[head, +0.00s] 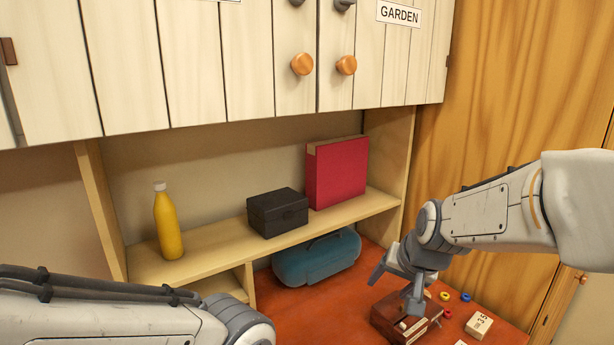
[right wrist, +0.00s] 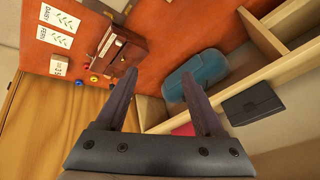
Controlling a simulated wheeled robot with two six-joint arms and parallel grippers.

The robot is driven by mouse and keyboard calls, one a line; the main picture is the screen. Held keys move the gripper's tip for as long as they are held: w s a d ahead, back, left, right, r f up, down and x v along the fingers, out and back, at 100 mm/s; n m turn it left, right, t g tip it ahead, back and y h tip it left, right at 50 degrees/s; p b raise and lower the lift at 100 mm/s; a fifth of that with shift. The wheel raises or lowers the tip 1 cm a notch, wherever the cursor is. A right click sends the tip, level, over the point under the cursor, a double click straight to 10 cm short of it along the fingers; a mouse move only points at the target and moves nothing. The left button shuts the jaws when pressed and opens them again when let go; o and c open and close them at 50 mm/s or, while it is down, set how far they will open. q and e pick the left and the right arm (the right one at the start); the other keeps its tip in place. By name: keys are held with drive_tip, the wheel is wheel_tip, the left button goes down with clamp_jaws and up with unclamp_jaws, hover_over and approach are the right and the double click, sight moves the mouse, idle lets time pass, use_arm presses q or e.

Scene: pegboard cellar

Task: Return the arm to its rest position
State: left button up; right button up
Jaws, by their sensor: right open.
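My right gripper (head: 396,288) is in the head view at the lower right, its arm coming in from the right edge. It is over or beside a brown wooden box (head: 388,322) on the red-brown worktop (head: 322,310). In the right wrist view the two fingers of the gripper (right wrist: 162,98) are spread wide with nothing between them. The wooden box (right wrist: 130,50) lies beyond the left finger there. I cannot tell whether a finger touches it. My left arm shows at the lower left of the head view, but its gripper is out of view.
A shelf (head: 215,246) holds a yellow bottle (head: 167,222), black box (head: 278,212) and red binder (head: 338,172). A blue case (head: 318,258) lies beneath. Cabinet doors (head: 240,60) hang above. Small coloured rings (head: 466,297) and a labelled packet (head: 479,324) lie right of the wooden box.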

drive_tip(key=s+d+f+n+g+h, duration=0.1)
drive_tip(key=s+f+n+g, duration=0.1)
drive_tip(key=s+f, duration=0.4)
drive_tip(key=s+d+f+n+g, duration=0.1)
drive_tip(key=s+f+n, duration=0.2)
drive_tip(key=s+f, duration=0.35)
drive_tip(key=s+a+r+n+g, duration=0.1)
drive_tip(key=s+a+r+n, duration=0.2)
drive_tip(key=s+a, duration=0.3)
drive_tip(key=s+a+r+n+g, duration=0.1)
drive_tip(key=s+a+r+n, duration=0.2)
drive_tip(key=s+a, duration=0.4)
drive_tip(key=shift+a+r+n+g+y, duration=0.2)
drive_tip(key=shift+r+n+g+y, duration=0.1)
drive_tip(key=shift+r+g+y, duration=0.1)
drive_tip(key=shift+s, duration=0.1)
